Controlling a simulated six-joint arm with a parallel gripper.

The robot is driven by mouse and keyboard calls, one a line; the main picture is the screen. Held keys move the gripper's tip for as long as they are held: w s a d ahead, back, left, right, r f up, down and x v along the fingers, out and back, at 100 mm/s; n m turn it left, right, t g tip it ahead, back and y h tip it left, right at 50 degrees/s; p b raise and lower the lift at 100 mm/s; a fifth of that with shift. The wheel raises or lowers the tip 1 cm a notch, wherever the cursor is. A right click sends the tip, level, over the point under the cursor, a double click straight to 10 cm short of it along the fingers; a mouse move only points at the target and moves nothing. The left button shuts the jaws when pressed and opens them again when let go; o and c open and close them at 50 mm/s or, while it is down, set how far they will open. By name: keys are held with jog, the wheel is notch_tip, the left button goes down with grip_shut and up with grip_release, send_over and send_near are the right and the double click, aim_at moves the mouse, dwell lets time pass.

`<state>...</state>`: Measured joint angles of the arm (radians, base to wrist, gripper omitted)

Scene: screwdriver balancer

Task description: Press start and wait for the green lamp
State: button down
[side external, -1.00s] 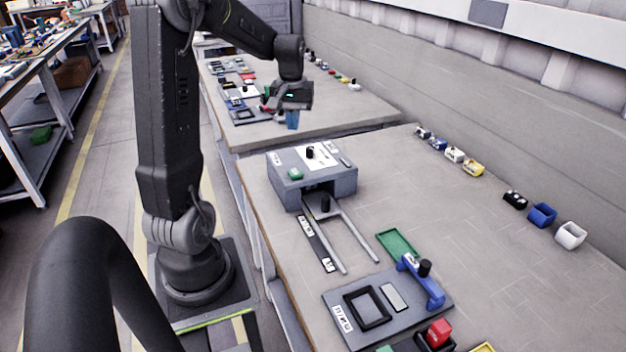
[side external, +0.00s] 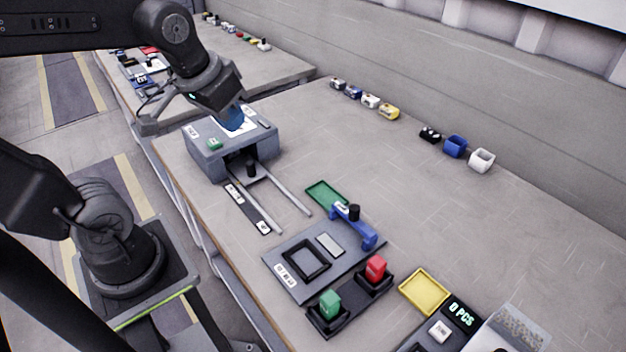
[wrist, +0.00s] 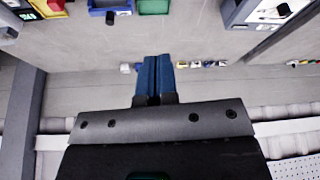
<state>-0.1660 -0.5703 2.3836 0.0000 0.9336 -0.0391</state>
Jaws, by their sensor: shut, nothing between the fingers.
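The balancer (side external: 210,165) is a grey box with a white top panel and two rails running out of its open front. It also shows at the top right of the wrist view (wrist: 238,12). A small green button or lamp (side external: 214,143) sits on its near left top corner; I cannot tell which it is or whether it is lit. My gripper (side external: 233,122) has blue fingertips, shut and empty. In the side view they overlap the box's top panel and hide part of it; contact cannot be told. In the wrist view the shut fingertips (wrist: 153,62) are clear of the box.
A black holder post (side external: 251,169) stands between the rails. Small bins line the back; the middle right is clear.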

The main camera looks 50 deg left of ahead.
jog(key=s+d+m, duration=0.1)
jog(key=d, duration=0.1)
jog(key=s+d+m+t, duration=0.1)
jog(key=s+d, duration=0.1)
jog(key=shift+s+f+h, duration=0.2)
jog(key=shift+s+h, duration=0.1)
jog(key=shift+h, duration=0.1)
dwell(1.8)
jog(key=w+a+m+t+y, duration=0.1)
jog(key=w+a+t+y, duration=0.1)
jog(key=w+a, duration=0.35)
jog(key=w+a+m+t+y, duration=0.1)
jog(key=w+a+y, duration=0.2)
jog(key=a, duration=0.6)
jog(key=w+a+t+y, duration=0.2)
jog(key=w+a, duration=0.2)
jog(key=a, duration=0.3)
jog(key=s+a+f+m+g+h, duration=0.1)
jog(key=s+a+f+m+h, duration=0.3)
jog(key=a+f+m+h, duration=0.2)
notch_tip(320, 180, down, 2)
jog(key=shift+s+a+f, duration=0.1)
jog(key=shift+s+a, duration=0.15)
jog(key=shift+a, duration=0.7)
